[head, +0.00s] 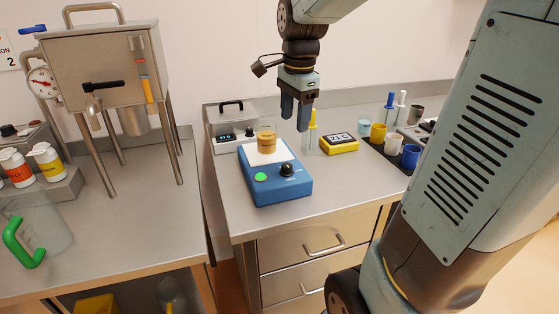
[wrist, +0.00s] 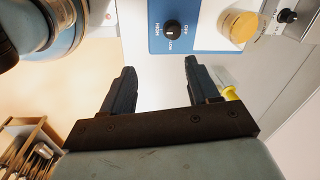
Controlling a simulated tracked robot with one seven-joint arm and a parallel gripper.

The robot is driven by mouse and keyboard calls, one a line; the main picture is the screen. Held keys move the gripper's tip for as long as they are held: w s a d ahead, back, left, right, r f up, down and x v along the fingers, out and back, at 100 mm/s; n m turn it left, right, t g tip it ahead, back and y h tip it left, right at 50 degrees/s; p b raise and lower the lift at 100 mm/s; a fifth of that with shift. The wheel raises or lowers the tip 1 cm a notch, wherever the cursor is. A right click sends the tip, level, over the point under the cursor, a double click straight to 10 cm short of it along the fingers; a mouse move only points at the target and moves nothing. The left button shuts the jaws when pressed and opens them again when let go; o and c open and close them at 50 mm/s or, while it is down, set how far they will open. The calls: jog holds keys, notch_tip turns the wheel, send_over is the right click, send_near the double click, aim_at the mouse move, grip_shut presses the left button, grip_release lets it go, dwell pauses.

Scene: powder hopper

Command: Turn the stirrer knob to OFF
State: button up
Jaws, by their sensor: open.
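The blue stirrer (head: 280,190) stands on the right-hand steel counter, with a white top plate (head: 252,154) and a lit green light (head: 260,177). Its black knob (head: 287,169) is on the front right of the base. In the wrist view the knob (wrist: 172,29) has small printed labels around it; its pointer is too small to read surely. A beaker (head: 267,140) of orange-brown liquid stands on the plate. My gripper (head: 295,122) is open and empty, above and behind the stirrer. In the wrist view the open fingers (wrist: 158,70) are apart from the knob.
A yellow timer-like box (head: 340,145) and a glass cylinder with a yellow top (head: 312,125) stand right of the stirrer. A small balance-like box (head: 230,135) is behind it. Coloured cups (head: 378,133) stand farther right. The counter in front of the stirrer is clear.

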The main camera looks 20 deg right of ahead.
aim_at(286, 165)
jog(key=w+f+m+g, duration=0.2)
jog(key=w+f+m, duration=0.1)
jog(key=w+m, duration=0.2)
notch_tip(286, 165, down, 14)
jog(key=shift+s+r, duration=0.1)
jog(key=shift+r, duration=0.1)
dwell(0.4)
jog(key=shift+c, duration=0.3)
jog(key=c, duration=0.9)
jog(key=shift+a, duration=0.2)
jog(key=shift+c, duration=0.4)
jog(key=shift+d, duration=0.1)
